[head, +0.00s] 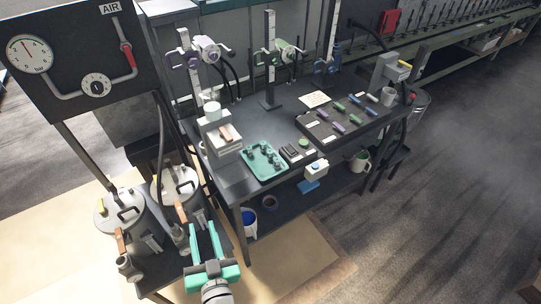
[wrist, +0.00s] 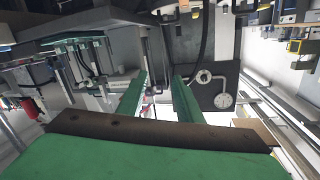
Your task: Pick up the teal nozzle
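A teal tray (head: 251,149) lies on the near part of the dark workbench, with several small dark green-teal pieces (head: 266,158) standing in it. They are too small to tell which one is the teal nozzle. My gripper (head: 204,229) is at the lower middle of the head view, in front of the bench and well short of the tray. Its two green fingers are apart with nothing between them. The wrist view also shows my gripper (wrist: 160,82) open and empty. The tray is not clear to me in the wrist view.
On the bench (head: 232,178) a black tray (head: 318,135) holds purple, green and blue pieces. Stands with clamps (head: 270,60) rise at its back. Two metal tanks (head: 122,215) stand left of my gripper, below a gauge panel (head: 75,60). The floor at right is open.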

